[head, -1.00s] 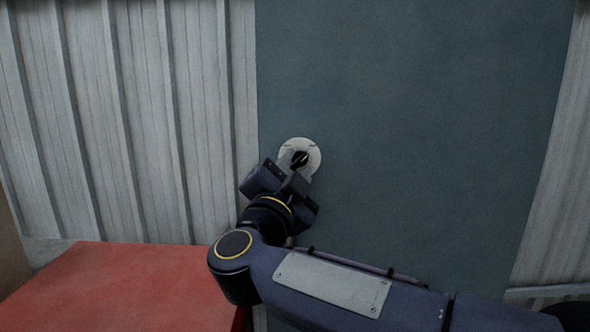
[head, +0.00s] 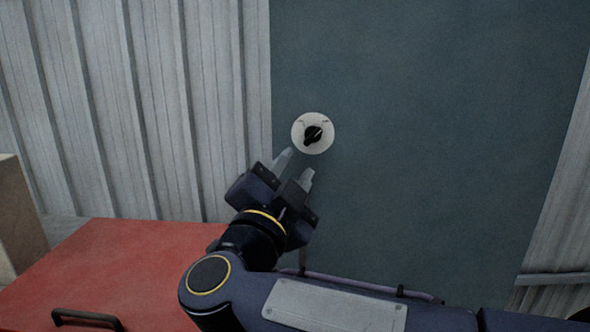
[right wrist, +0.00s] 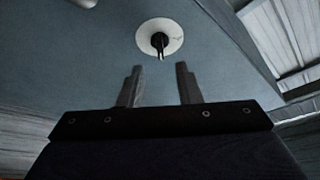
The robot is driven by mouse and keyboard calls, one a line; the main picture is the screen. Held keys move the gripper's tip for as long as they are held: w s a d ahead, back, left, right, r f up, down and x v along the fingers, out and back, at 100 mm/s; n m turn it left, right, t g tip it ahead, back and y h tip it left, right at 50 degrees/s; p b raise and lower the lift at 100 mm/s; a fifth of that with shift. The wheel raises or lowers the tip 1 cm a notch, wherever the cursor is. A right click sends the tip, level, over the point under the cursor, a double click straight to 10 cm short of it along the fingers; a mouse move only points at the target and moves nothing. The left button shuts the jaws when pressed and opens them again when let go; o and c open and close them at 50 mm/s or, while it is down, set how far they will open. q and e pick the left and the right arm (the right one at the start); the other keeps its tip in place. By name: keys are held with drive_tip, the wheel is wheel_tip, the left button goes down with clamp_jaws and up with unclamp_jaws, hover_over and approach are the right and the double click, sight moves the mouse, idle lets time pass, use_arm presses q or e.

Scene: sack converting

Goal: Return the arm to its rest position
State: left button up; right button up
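My right gripper (head: 295,168) is open and empty in the head view, with its two pale fingers apart. It points up toward a black rotary knob (head: 313,134) on a round white plate (head: 313,146) on the blue-grey panel. The fingertips are just below the plate, clear of the knob. In the right wrist view the open fingers (right wrist: 160,82) have nothing between them. The knob (right wrist: 159,42) and white plate (right wrist: 149,29) show beyond them. My left gripper is in neither view.
The blue-grey panel (head: 430,130) stands between corrugated pale walls (head: 130,110). A red box or cabinet (head: 120,265) with a dark handle (head: 87,318) lies at lower left. A tan box (head: 15,215) stands at the left edge. The panel's front is otherwise clear.

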drive_tip(key=w+d+r+n+t+y+p, duration=0.2)
drive_tip(key=w+d+r+n+y+p, duration=0.15)
drive_tip(key=d+n+y, duration=0.3)
drive_tip(key=s+d+f+n+g+y+p, duration=0.2)
drive_tip(key=d+n+g+y, duration=0.15)
drive_tip(key=d+y, duration=0.2)
drive_tip(key=s+d+f+g+p, duration=0.1)
drive_tip(key=s+d+f+g, duration=0.2)
drive_tip(key=s+f, duration=0.5)
drive_tip(key=s+d+f+g+h+p, duration=0.1)
drive_tip(key=s+d+f+g, duration=0.3)
drive_tip(key=s+f, duration=0.4)
drive_tip(key=s+d+f+n+g+h+p, duration=0.1)
drive_tip(key=s+d+f+g+p, duration=0.1)
drive_tip(key=s+d+f+g, duration=0.2)
drive_tip(key=s+f+g, duration=0.2)
drive_tip(key=s+f, duration=0.2)
drive_tip(key=shift+d+f+p, duration=0.2)
drive_tip(key=shift+f+p, duration=0.1)
drive_tip(key=shift+f, duration=0.05)
drive_tip(key=shift+o, duration=0.4)
drive_tip(key=shift+w, duration=0.1)
